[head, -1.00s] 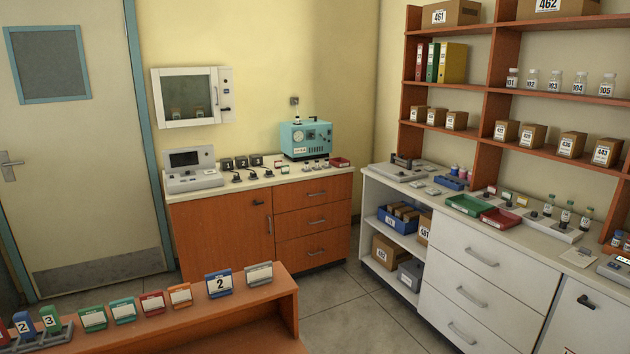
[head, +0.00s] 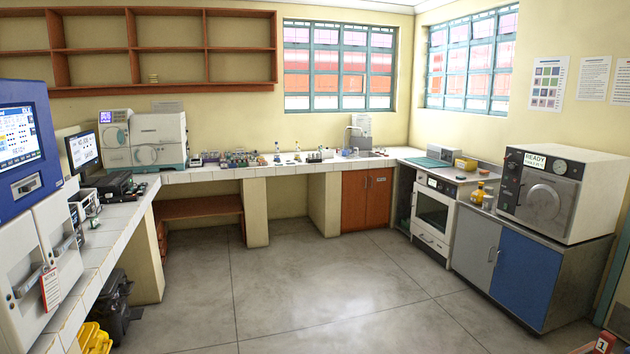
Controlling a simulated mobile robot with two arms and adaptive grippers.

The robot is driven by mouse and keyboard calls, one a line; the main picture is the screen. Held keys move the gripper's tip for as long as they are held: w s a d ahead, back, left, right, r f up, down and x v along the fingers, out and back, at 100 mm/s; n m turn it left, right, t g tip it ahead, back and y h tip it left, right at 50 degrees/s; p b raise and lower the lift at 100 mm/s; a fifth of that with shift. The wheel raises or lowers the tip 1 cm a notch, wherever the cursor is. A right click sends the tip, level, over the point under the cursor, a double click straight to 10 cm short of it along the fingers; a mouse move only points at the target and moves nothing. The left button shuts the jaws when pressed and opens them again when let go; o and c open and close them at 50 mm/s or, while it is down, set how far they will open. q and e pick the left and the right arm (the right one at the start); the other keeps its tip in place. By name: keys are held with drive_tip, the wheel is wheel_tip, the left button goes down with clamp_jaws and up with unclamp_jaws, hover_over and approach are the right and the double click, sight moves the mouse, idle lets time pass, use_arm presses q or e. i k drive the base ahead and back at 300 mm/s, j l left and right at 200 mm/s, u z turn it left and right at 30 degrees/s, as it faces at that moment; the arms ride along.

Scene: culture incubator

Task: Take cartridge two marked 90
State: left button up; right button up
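Neither of my grippers shows in the head view. No cartridge marked 90 can be made out. A red piece marked 1 (head: 604,343) shows at the bottom right corner, cut off by the frame edge. No piece marked 2 is in view.
A tiled counter (head: 97,262) runs along the left and back walls, with a blue-and-white machine (head: 30,190) at the left. A boxy appliance marked READY (head: 560,190) stands on a cabinet at the right. A yellow item (head: 95,338) lies low at the left. The middle floor is clear.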

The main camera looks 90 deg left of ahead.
sight(140, 191)
drive_tip(key=j+u, duration=0.6)
drive_tip(key=u, duration=0.25)
drive_tip(key=j+u, duration=0.4)
drive_tip(key=i+j+u, duration=0.1)
drive_tip(key=u, duration=0.35)
drive_tip(key=i+j+u, duration=0.25)
drive_tip(key=j+u, duration=0.2)
drive_tip(key=i+j+u, duration=0.6)
drive_tip(key=u, duration=0.25)
drive_tip(key=i+j+u, duration=0.1)
drive_tip(key=i+u, duration=0.45)
drive_tip(key=i, duration=0.5)
drive_tip(key=i+l+u, duration=0.15)
drive_tip(key=i, duration=0.5)
drive_tip(key=i+l+u, duration=0.1)
drive_tip(key=i, duration=0.55)
drive_tip(key=i+l+u, duration=0.45)
drive_tip(key=i, duration=0.3)
drive_tip(key=i+l+u, duration=0.5)
drive_tip(key=i, duration=0.2)
